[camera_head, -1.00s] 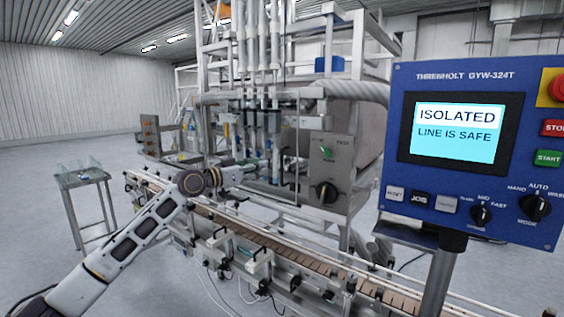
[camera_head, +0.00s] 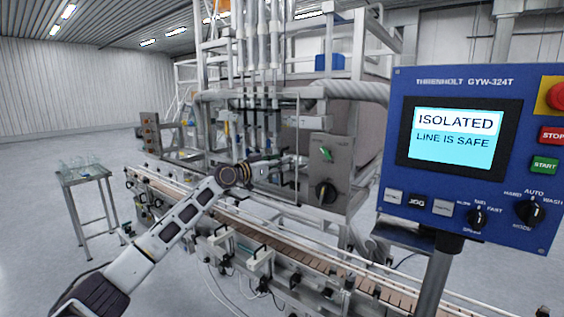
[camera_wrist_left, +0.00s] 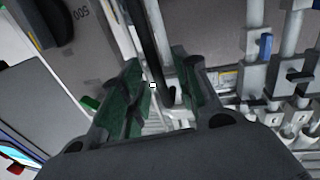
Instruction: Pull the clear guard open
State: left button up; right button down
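The clear guard (camera_head: 298,120) is a see-through panel on the front of the filler, with a thin upright edge left of the grey switch box; its pane is hard to make out. My left gripper (camera_head: 300,160) is at that edge, small in the head view. In the left wrist view, its two green-padded fingers (camera_wrist_left: 160,88) are spread apart. A dark upright bar (camera_wrist_left: 149,40), perhaps the guard's handle, shows in the gap between them. I cannot tell whether the fingers touch it. My right gripper is not in view.
A grey switch box (camera_head: 330,165) with a green lever and black knob stands just right of the gripper. The conveyor (camera_head: 270,240) runs below my arm. A blue control panel (camera_head: 470,150) reading "ISOLATED" fills the right. A small table (camera_head: 85,177) with clear items stands left.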

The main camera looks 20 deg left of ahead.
pick_arm(q)
jog(key=shift+x, duration=0.75)
grip_shut()
